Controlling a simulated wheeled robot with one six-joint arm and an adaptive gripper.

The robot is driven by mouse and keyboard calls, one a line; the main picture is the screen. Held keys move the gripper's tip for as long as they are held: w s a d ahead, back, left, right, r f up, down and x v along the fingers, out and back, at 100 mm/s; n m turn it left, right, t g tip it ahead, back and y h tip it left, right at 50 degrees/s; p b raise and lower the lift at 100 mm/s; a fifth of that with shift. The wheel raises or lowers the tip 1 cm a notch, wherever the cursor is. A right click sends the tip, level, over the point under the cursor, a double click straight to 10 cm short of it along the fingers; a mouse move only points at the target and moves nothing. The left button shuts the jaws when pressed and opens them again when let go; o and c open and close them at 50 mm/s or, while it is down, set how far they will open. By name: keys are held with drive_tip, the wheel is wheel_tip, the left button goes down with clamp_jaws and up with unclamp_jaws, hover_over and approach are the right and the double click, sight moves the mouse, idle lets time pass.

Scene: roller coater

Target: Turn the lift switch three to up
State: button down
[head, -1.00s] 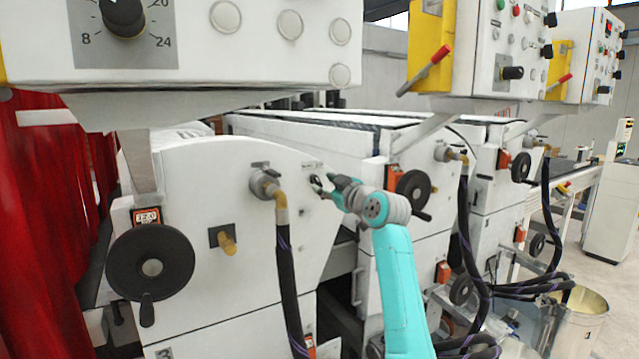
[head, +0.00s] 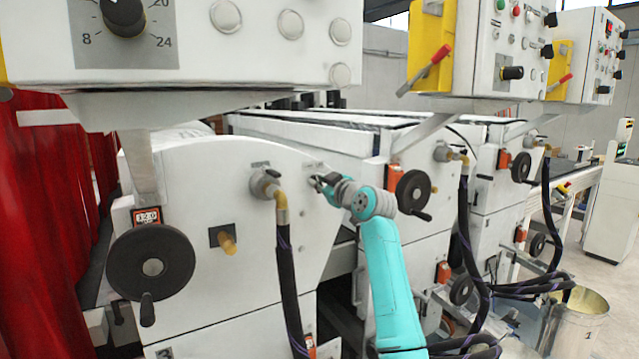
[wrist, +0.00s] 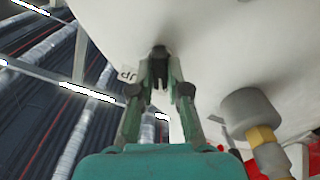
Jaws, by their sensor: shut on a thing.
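The lift switch is a small black knob (wrist: 160,53) on the white side panel of the nearest machine. In the wrist view it sits between my fingertips, partly covered by them. My gripper (wrist: 160,72) is shut on this knob, one finger on each side. A small label reading "UP" (wrist: 128,73), upside down in this view, is just left of the fingertips. In the head view my gripper (head: 321,183) meets the panel near its upper right edge, and its fingers hide most of the knob. The knob's exact angle cannot be told.
A pipe fitting with a brass elbow (head: 268,185) and black hose (head: 289,290) is left of my gripper. A black handwheel (head: 413,192) on the second machine is to the right. A large handwheel (head: 151,268) is at far left. Control boxes (head: 250,40) hang above.

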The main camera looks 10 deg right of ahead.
drive_tip(key=shift+m, duration=0.4)
drive_tip(key=m, duration=0.5)
drive_tip(key=shift+d, duration=0.1)
drive_tip(key=m, duration=0.6)
drive_tip(key=shift+d, duration=0.1)
idle(0.5)
drive_tip(key=c, duration=1.1)
unclamp_jaws()
drive_tip(key=shift+c, duration=0.2)
drive_tip(key=v, duration=1.2)
